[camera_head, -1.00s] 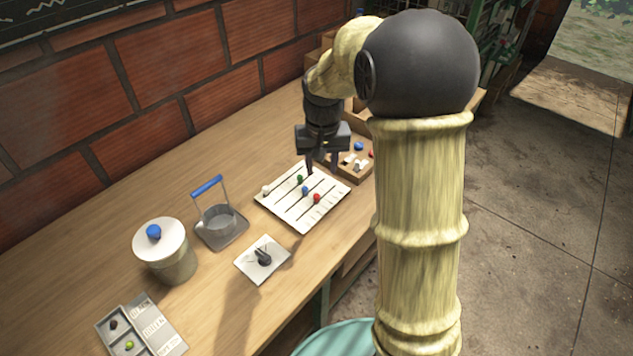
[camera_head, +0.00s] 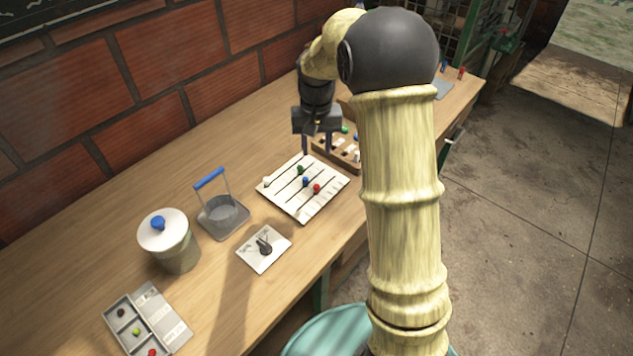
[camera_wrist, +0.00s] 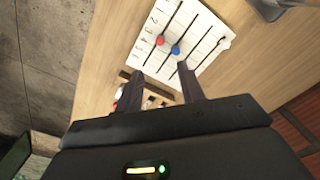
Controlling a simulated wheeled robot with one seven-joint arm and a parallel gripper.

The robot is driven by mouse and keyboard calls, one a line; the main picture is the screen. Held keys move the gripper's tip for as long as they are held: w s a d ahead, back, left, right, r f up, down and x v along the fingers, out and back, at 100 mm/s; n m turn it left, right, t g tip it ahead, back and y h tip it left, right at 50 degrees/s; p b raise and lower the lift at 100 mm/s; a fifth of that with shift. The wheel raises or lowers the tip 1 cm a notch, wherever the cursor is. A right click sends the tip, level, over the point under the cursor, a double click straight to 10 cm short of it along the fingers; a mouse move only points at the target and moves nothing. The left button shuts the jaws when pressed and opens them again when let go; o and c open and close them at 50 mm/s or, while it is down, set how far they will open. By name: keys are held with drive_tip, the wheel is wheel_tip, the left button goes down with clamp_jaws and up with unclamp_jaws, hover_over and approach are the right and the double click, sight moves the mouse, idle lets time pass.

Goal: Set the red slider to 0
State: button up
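A white slider panel (camera_head: 290,205) lies on the wooden table and has several parallel dark slots. The red slider knob (camera_head: 317,188) is on the slot nearest the front right, about midway along it. The blue knob (camera_head: 305,181) is beside it, then the green knob (camera_head: 300,169) and the white knob (camera_head: 267,182). My gripper (camera_head: 317,151) is above the panel's far edge, fingers pointing down, open and empty. In the wrist view my gripper's fingers (camera_wrist: 160,70) are apart, with the red knob (camera_wrist: 160,40) and blue knob (camera_wrist: 175,50) ahead of them. Green is not visible there.
A wooden tray (camera_head: 352,155) with small pieces sits just beyond the panel. The brick wall bounds the table at left.

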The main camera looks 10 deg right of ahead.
sight(317, 186)
wheel_tip(317, 186, down, 14)
drive_tip(key=shift+r, duration=0.1)
drive_tip(key=shift+c, duration=0.5)
clamp_jaws()
